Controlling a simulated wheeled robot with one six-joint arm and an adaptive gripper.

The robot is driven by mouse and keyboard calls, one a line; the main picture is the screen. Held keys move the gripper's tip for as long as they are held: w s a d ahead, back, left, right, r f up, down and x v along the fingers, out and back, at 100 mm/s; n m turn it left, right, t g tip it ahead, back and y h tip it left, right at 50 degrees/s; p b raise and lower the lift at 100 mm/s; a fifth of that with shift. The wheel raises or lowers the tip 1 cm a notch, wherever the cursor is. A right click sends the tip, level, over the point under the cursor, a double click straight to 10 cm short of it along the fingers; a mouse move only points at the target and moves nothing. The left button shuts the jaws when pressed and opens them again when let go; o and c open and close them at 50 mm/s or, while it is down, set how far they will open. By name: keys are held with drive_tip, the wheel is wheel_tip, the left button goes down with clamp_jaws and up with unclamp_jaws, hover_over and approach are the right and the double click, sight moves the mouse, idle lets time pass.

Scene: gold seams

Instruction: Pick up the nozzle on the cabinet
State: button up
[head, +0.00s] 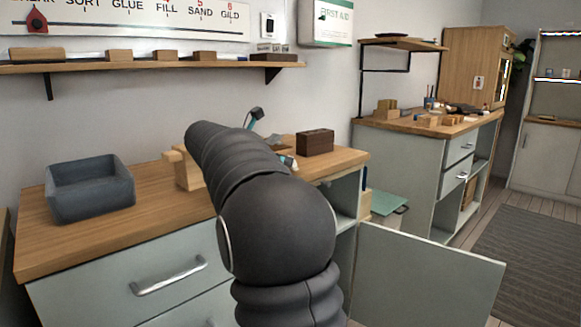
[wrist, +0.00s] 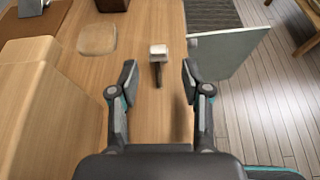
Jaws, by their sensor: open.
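A small piece with a pale blocky head and a dark stem (wrist: 158,54) lies on the wooden top of the cabinet (wrist: 150,115). It may be the nozzle, but its shape is too small to be sure. In the wrist view it lies beyond my gripper (wrist: 157,80), in line with the gap between the fingers and apart from both. My gripper is open and empty. In the head view my arm covers most of the gripper and I cannot make out the piece; the cabinet top (head: 160,212) shows at the left.
A large wooden block (wrist: 30,80) stands left of my fingers. A dark brown box (head: 315,142) sits at the back right and a grey bin (head: 90,190) at the left. The cabinet's door (head: 425,275) is swung open. A wall shelf (head: 150,66) runs above.

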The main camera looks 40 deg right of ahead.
drive_tip(key=shift+x, duration=3.9)
drive_tip(key=shift+w+r, duration=0.1)
drive_tip(key=c, duration=0.8)
